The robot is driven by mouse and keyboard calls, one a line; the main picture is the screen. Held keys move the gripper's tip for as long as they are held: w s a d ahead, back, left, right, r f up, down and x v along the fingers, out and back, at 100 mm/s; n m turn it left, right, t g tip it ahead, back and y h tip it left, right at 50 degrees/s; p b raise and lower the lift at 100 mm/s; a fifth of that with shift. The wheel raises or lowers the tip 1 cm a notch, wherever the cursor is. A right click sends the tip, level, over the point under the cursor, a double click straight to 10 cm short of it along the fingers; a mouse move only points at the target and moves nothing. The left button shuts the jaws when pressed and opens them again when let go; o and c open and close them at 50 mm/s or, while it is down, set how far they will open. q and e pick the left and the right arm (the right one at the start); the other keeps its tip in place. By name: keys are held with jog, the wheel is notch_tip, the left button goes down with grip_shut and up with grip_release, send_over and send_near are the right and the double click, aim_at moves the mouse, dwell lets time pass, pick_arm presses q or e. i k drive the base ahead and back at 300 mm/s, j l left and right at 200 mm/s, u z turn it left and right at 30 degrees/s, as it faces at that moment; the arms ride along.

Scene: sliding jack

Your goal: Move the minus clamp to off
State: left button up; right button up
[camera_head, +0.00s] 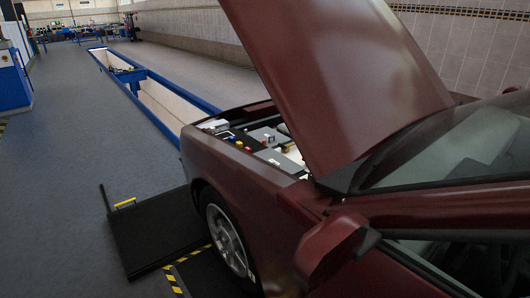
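A dark red car (255,170) stands at the right with its hood (335,75) raised. Its engine bay (262,140) is partly visible beyond the near fender. Inside it are grey, white and dark parts with small yellow and red caps. The minus clamp is too small to tell apart among these parts. Neither of my grippers shows in the head view.
A black platform (155,235) with a yellow handle lies on the floor beside the front wheel (226,240). A blue cabinet (12,75) stands at far left. Grey floor (70,140) is clear at left.

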aim_at(283, 147)
jog(key=i+j+z, duration=0.25)
jog(key=z, duration=0.45)
jog(key=i+j+z, duration=0.1)
jog(key=z, duration=0.3)
jog(key=j+z, duration=0.15)
jog(key=z, duration=0.3)
jog(key=j+z, duration=0.2)
jog(key=j, duration=0.25)
jog(key=j+z, duration=0.2)
jog(key=j, duration=0.2)
jog(key=j+z, duration=0.2)
jog(key=j, duration=0.25)
jog(key=k+j+z, duration=0.2)
jog(key=j, duration=0.2)
jog(key=j+z, duration=0.2)
jog(key=j, duration=0.2)
jog(key=k+j+z, duration=0.25)
jog(key=j, duration=0.15)
jog(key=i, duration=0.05)
